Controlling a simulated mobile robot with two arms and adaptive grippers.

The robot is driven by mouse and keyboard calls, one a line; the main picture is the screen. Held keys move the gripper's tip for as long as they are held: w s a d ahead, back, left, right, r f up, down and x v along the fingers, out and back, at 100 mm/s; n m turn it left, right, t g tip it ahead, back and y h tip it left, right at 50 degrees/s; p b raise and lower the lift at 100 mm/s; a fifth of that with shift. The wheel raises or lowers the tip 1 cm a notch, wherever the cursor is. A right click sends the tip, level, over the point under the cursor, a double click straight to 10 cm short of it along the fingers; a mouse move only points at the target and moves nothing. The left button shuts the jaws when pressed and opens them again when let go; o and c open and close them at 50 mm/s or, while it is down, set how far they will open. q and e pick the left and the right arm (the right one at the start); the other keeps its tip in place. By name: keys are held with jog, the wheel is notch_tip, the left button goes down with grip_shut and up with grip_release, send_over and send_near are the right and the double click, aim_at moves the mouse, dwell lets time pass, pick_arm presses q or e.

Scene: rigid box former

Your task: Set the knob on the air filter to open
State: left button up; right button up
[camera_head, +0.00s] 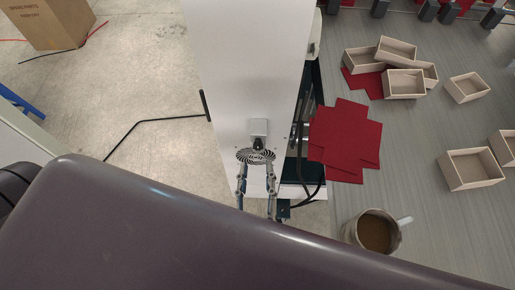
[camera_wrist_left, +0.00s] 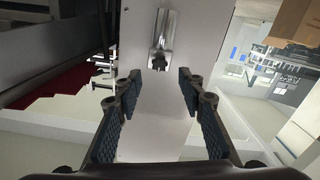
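The air filter (camera_head: 259,128) is a small silver block on the white cabinet panel. Its dark knob (camera_head: 259,143) sits at its lower end; how the knob is set cannot be made out. The filter (camera_wrist_left: 165,35) and knob (camera_wrist_left: 158,61) also show in the left wrist view. My left gripper (camera_head: 257,182) is open and empty, its two fingers apart just short of the knob. In the left wrist view, the gripper (camera_wrist_left: 158,88) has the knob ahead of it, between its fingertips in the picture but apart from them. My right gripper is not in view.
The white cabinet (camera_head: 240,60) bears the filter. A black-and-white striped disc (camera_head: 256,156) shows below the knob. Black cables hang right of the gripper. A grey table (camera_head: 430,130) at right holds red card blanks (camera_head: 345,140), several wooden boxes (camera_head: 470,168) and a mug (camera_head: 374,231).

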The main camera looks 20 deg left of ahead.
aim_at(258, 148)
pick_arm(q)
jog(key=p+x, duration=0.1)
jog(key=x, duration=0.5)
jog(key=shift+w, duration=0.15)
jog(key=shift+c, duration=0.3)
grip_shut()
